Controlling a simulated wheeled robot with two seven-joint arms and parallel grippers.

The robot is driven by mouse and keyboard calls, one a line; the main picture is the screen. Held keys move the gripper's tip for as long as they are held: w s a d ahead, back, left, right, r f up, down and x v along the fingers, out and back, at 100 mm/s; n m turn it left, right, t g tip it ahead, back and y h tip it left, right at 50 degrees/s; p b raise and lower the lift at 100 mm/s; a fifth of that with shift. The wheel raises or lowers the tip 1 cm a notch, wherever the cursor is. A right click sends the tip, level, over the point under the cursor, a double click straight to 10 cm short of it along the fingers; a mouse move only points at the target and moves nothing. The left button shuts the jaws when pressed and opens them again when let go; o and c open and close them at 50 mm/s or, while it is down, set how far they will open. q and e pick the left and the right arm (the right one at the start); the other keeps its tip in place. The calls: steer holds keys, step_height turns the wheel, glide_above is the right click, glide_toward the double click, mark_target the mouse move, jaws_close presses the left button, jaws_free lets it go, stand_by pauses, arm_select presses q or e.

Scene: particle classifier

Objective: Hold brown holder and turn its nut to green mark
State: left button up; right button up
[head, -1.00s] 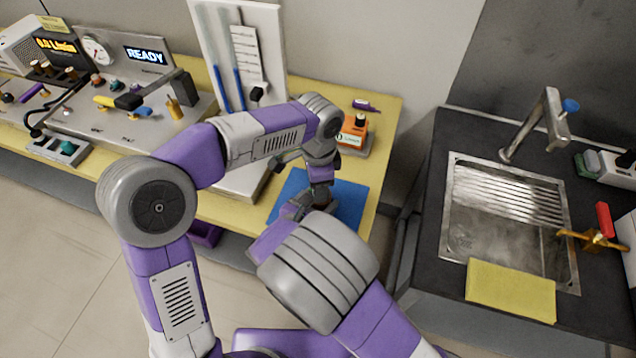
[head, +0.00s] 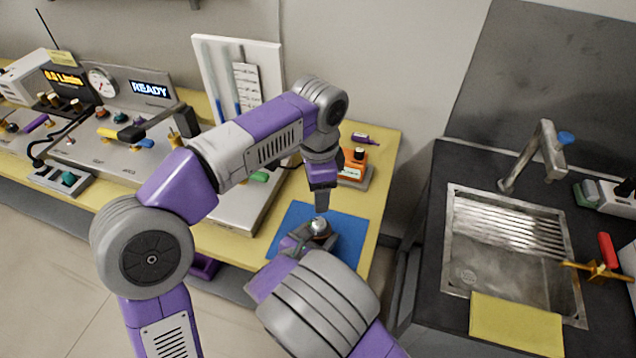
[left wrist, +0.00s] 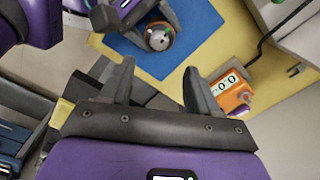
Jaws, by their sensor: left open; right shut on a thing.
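The brown holder shows in the left wrist view (left wrist: 171,36) as a small round piece with a brown side and a grey, metallic top that appears to be its nut (left wrist: 158,40). In the head view the shiny nut (head: 319,225) shows over the blue mat (head: 345,240). My right gripper (head: 312,236) is shut on the holder from the near side, and its jaws flank it in the left wrist view. My left gripper (head: 322,208) is above the holder, pointing down, apart from it. Its two fingers (left wrist: 158,88) are open and empty. I cannot make out the green mark.
An orange device with a number display (left wrist: 232,95) stands beside the mat, at the back in the head view (head: 353,160). A grey flat-topped unit (head: 235,205) is left of the mat. A sink (head: 510,250) is in the dark counter at right, across a gap.

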arm_select(q)
steer(key=shift+r, duration=0.75)
arm_select(e)
steer(key=shift+f, duration=0.1)
steer(key=o, duration=1.7)
